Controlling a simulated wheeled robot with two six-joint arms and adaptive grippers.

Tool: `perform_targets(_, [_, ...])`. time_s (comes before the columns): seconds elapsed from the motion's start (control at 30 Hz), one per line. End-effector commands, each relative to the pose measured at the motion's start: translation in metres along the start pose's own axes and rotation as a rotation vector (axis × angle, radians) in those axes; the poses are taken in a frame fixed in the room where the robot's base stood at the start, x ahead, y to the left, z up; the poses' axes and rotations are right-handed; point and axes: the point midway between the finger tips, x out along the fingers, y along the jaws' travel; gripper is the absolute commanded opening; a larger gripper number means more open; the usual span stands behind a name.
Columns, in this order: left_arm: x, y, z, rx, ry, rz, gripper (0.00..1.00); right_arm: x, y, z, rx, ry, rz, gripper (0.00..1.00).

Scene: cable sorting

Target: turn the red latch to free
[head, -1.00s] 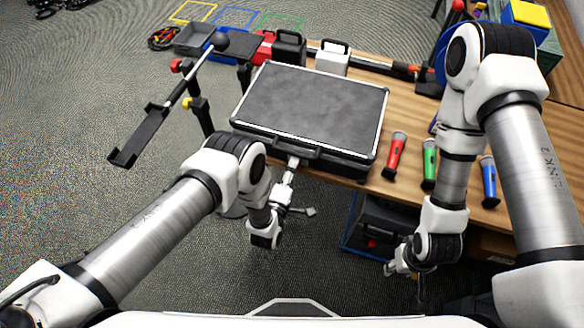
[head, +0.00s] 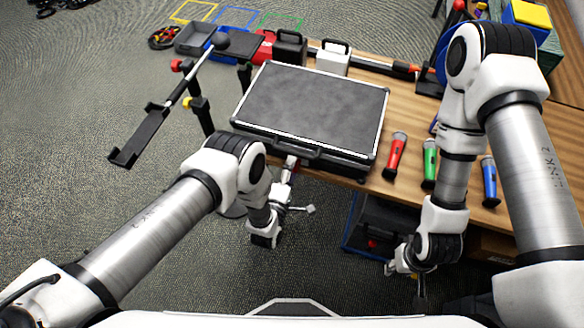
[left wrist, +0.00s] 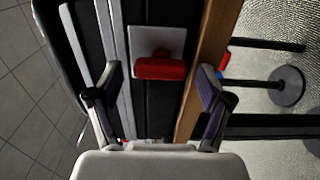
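The red latch (left wrist: 160,68) is on a pale plate (left wrist: 158,40) on the dark side of the case in the left wrist view. My left gripper (left wrist: 158,85) is open, with one finger on each side of the latch and apart from it. In the head view my left gripper (head: 290,165) is at the front edge of the black case (head: 310,108), and the latch is hidden there. My right gripper (head: 395,268) hangs low at the right, away from the case; its fingers are too small to read.
The case lies shut on the wooden table (head: 400,112). A red (head: 395,155), a green (head: 429,163) and a blue microphone (head: 489,180) lie to its right. A stand with a black holder (head: 140,135) is at its left. A dark box (head: 385,225) is below the table.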

Motion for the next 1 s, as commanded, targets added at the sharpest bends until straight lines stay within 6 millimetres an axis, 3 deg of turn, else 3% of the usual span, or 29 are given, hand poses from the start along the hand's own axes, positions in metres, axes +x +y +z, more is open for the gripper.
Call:
perform_targets(0.27, [-0.006,-0.002,0.001,0.0,-0.002,-0.004,0.79,0.0,0.0,0.0,0.0,0.0,0.0,0.4])
perform_targets(0.63, [-0.07,-0.002,0.0,0.0,0.0,-0.004,0.79,0.0,0.0,0.0,0.0,0.0,0.0,0.4])
perform_targets(1.0, [-0.075,-0.001,0.0,0.0,0.0,-0.002,0.79,0.0,0.0,0.0,0.0,0.0,0.0,0.4])
